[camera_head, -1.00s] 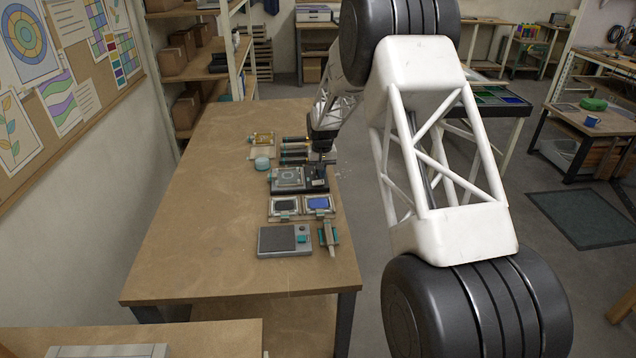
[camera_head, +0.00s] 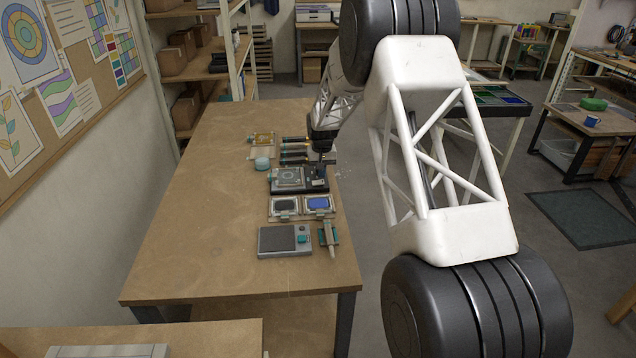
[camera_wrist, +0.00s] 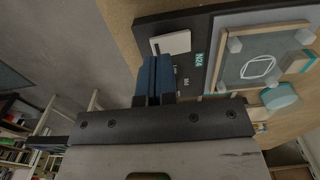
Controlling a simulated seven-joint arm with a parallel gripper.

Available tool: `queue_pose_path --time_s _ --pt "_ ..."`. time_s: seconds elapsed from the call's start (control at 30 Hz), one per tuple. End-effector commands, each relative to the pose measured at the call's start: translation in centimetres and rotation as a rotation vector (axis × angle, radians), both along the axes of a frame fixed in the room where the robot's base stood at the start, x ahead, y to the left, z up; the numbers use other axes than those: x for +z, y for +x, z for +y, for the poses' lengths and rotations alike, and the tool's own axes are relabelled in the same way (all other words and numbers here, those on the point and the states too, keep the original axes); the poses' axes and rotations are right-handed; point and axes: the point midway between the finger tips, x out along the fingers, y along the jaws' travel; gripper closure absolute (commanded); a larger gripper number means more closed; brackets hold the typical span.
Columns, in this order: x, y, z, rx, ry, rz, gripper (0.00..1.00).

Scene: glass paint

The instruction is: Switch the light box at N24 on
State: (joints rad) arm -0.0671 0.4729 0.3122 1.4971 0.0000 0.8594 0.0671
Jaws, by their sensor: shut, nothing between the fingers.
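The light box (camera_head: 287,186) lies on the wooden bench in the head view, with a dark base and a pale panel. In the wrist view, its dark base (camera_wrist: 212,24) carries the label N24 (camera_wrist: 199,59) and a white rocker switch (camera_wrist: 171,43). A framed glass piece (camera_wrist: 258,68) with a drawn outline lies on its panel. My gripper (camera_wrist: 155,64) has its blue fingers together and empty, their tips close beside the switch. I cannot tell whether they touch it. In the head view my gripper (camera_head: 321,154) is over the box's right end.
Two framed trays (camera_head: 284,206), a grey device (camera_head: 278,241) with a teal knob and a teal-handled tool (camera_head: 330,236) lie nearer. Several dark rods (camera_head: 294,147) and a pale teal round container (camera_head: 262,164) lie around the box's far side. The bench's left half is clear.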

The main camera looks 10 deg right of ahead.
Motion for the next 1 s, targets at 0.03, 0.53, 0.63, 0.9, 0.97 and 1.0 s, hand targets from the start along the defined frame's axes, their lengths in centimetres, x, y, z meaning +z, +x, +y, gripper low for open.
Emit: queue_pose_path --time_s 0.03,0.53,0.63,0.9,0.97,1.0 --pt "-0.02 0.0 0.0 0.0 0.0 0.0 1.0" --pt "-0.46 0.01 0.0 0.0 0.0 0.0 1.0" --pt "-0.56 0.01 0.0 0.0 0.0 0.0 1.0" --pt "-0.85 0.02 0.0 0.0 0.0 0.0 1.0" --pt "-0.9 0.02 0.0 0.0 0.0 0.0 1.0" --pt "-0.95 0.02 0.0 0.0 0.0 0.0 1.0"
